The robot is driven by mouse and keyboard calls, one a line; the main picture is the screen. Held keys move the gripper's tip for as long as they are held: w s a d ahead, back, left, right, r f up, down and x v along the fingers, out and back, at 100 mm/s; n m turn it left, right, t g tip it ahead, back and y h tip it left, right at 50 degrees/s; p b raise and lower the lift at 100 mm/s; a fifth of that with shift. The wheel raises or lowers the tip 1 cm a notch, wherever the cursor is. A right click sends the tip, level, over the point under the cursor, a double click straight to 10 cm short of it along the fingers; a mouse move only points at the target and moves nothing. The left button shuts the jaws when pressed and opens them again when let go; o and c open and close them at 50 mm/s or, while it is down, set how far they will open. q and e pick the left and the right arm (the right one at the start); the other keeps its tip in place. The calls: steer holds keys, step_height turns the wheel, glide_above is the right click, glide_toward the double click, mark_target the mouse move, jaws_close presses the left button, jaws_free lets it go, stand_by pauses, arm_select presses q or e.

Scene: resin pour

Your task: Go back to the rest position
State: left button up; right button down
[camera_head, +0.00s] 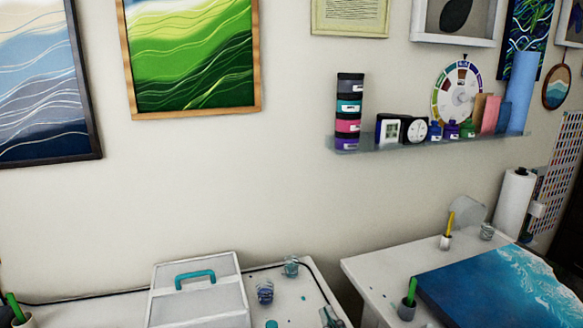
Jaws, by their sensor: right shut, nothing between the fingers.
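My right gripper (331,317) shows only in part at the bottom edge of the head view, low in front of the right end of the left white table (313,278). It is shut and holds nothing. Most of it and its arm are cut off by the frame. My left gripper is not in view.
A white case with a teal handle (197,290) and two small glass cups (291,267) stand on the left table. A gap separates it from the right table (372,262), which bears a blue resin panel (500,290). A shelf (420,142) hangs above.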

steer(key=s+d+f+m+g+h, duration=0.25)
steer(key=s+d+f, duration=0.2)
steer(key=f, duration=0.25)
steer(key=s+d+f+m+g+h, duration=0.1)
steer(key=s+d+f+g, duration=0.35)
steer(key=f, duration=0.35)
steer(key=s+d+f+g, duration=0.2)
steer(key=s+f+g, duration=0.15)
steer(key=s, duration=0.45)
steer(key=s+d+f+g, duration=0.3)
steer(key=s+f, duration=0.2)
steer(key=s, duration=0.3)
step_height(320, 180, down, 31)
steer(key=s+g+b, duration=0.1)
steer(key=b, duration=0.5)
steer(key=s+d+f+b, duration=0.1)
steer(key=s+f+b, duration=0.1)
steer(key=s+f, duration=0.6)
steer(key=s+d+f+g+b, duration=0.1)
steer(key=s+f+b, duration=0.1)
steer(key=s+f, duration=0.6)
step_height(320, 180, down, 4)
steer(key=shift+s+d+f+h, duration=0.15)
steer(key=shift+s+d+h, duration=0.1)
steer(key=shift+d+h, duration=0.1)
